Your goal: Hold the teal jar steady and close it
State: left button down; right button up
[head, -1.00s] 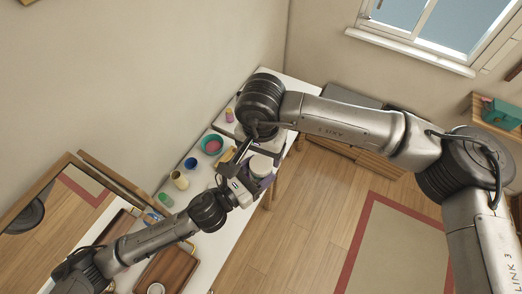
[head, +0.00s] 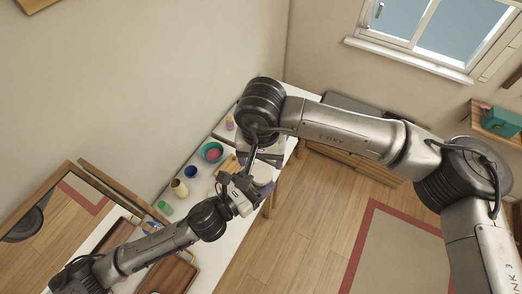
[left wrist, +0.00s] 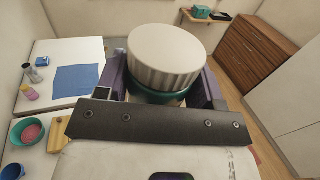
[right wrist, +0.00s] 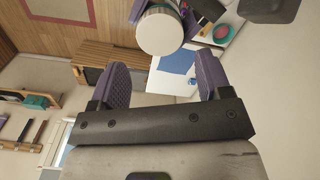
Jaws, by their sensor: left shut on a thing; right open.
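The teal jar (left wrist: 160,97) stands between the purple fingers of my left gripper (left wrist: 163,84), which is shut on it. A white ribbed lid (left wrist: 166,55) sits on top of the jar; I cannot tell how tightly it is seated. The lid also shows at the top of the right wrist view (right wrist: 160,32). My right gripper (right wrist: 163,82) is open and empty, its purple fingers apart, and the lid lies beyond the fingertips. In the head view the jar is mostly hidden by the arms.
On the white counter are a teal bowl (head: 212,152) with something pink inside, a blue cup (head: 190,172), a cream jug (head: 179,187) and a green item (head: 164,207). A blue cloth (left wrist: 78,79) lies on the far counter. A wooden tray (head: 172,272) is at the near end.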

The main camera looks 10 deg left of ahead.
aim_at(261, 172)
jog(key=shift+f, duration=2.9)
jog(key=c, duration=0.7)
jog(key=m, duration=0.3)
jog(key=o, duration=1)
